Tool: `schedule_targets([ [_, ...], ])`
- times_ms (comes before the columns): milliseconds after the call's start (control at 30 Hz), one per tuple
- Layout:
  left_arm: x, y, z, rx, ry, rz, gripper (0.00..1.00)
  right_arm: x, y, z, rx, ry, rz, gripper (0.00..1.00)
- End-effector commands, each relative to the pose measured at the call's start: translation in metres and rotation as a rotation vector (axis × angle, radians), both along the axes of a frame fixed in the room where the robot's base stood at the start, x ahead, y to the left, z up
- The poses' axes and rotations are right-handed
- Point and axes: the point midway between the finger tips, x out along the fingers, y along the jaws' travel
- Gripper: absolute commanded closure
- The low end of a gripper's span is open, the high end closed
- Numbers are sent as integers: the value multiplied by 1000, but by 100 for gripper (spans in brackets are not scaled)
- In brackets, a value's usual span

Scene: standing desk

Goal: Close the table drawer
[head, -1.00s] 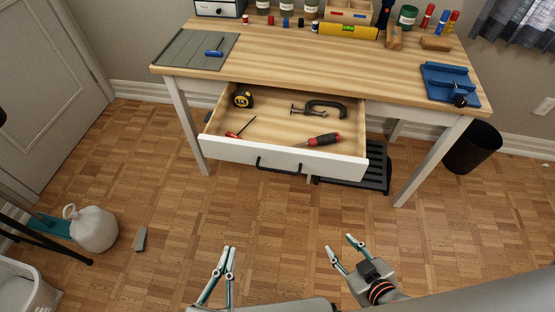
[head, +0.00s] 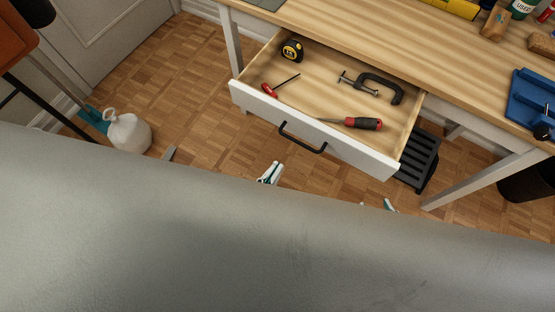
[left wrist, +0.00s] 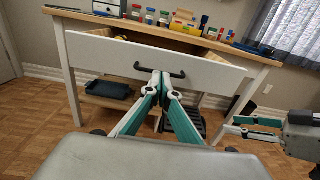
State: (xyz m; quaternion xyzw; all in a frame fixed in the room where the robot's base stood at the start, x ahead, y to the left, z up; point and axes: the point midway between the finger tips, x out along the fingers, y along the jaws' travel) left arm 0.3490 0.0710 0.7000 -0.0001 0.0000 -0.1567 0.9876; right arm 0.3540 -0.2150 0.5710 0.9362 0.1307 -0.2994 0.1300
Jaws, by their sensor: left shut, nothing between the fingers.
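The table drawer (head: 318,139) is pulled out, its white front facing me, with a black bar handle (head: 302,137). In the left wrist view the drawer front (left wrist: 105,55) spans the upper middle. My left gripper (head: 273,167) is shut and empty, in front of the drawer and just below left of the handle in the head view. In the left wrist view its fingertips (left wrist: 160,76) overlap the handle; contact cannot be told. My right gripper (head: 376,204) is open and empty, mostly hidden by my arm; it also shows in the left wrist view (left wrist: 229,126).
The drawer holds a tape measure (head: 291,50), a clamp (head: 380,84) and screwdrivers (head: 364,123). The wooden table (head: 400,45) carries a blue vise (head: 533,98). A black rack (head: 418,160) is on the floor below. A white jug (head: 127,132) stands at left.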

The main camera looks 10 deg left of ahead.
Motion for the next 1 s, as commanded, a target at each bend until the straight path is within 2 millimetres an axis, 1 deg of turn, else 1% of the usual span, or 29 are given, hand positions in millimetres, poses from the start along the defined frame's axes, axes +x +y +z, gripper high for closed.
schedule_targets([
  [33, 11, -3, 2, -2, -4, 4, 100, 0, 1, 1, 3, 1, -2, 62],
  [300, 62, -19, 1, -2, -3, 3, 100, 0, 1, 1, 5, -1, -3, 62],
  [500, 92, -29, 1, -3, -1, 3, 100, 0, 0, 0, 1, 0, 0, 62],
  [700, 108, -35, 0, -1, -1, 1, 100, 0, -1, -1, -2, -1, 2, 62],
  [1000, 110, -36, 0, 0, 0, 0, 100, 1, -2, 0, -4, -2, 2, 62],
])
